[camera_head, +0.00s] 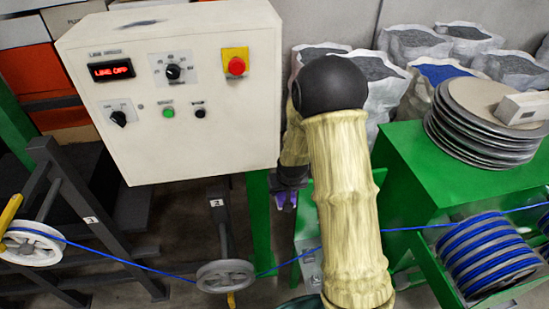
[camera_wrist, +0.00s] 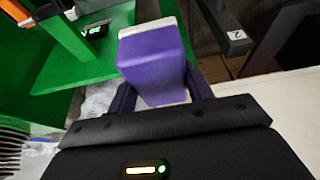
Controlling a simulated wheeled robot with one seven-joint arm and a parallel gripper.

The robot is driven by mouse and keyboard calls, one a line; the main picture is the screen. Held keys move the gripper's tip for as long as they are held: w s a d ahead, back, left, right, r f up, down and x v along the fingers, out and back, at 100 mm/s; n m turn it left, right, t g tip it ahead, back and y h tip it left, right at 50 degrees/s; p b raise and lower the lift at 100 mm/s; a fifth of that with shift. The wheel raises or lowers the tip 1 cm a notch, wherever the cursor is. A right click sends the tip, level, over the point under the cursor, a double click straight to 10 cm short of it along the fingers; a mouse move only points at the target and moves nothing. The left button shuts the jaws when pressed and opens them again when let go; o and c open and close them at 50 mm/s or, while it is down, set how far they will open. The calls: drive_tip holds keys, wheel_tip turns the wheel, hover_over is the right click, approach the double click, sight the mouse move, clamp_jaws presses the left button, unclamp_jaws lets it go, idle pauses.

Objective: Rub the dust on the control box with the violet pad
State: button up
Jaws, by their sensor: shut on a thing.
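The control box (camera_head: 190,140) is a cream cabinet at the left in the head view, with a red "LINE OFF" display, knobs, buttons and a red stop button. A faint dark smudge shows on its top face (camera_head: 140,23); I cannot tell for certain that it is dust. My gripper (camera_head: 287,196) hangs beside the box's lower right side, pointing down, apart from its front panel. In the wrist view my gripper (camera_wrist: 160,100) is shut on the violet pad (camera_wrist: 155,65), a block with a pale edge. In the head view the pad is mostly hidden.
A green stand (camera_head: 440,185) with stacked discs (camera_head: 480,120) and blue cable spools (camera_head: 490,255) stands at the right. Sacks (camera_head: 415,45) stand behind. A blue cable (camera_head: 130,265) runs over wheels (camera_head: 226,275) below the box.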

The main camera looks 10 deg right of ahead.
wheel_tip(320, 180, down, 21)
drive_tip(key=b, duration=1.2)
drive_tip(key=shift+s+d, duration=0.4)
drive_tip(key=shift+s+r, duration=0.1)
drive_tip(key=shift+r, duration=0.05)
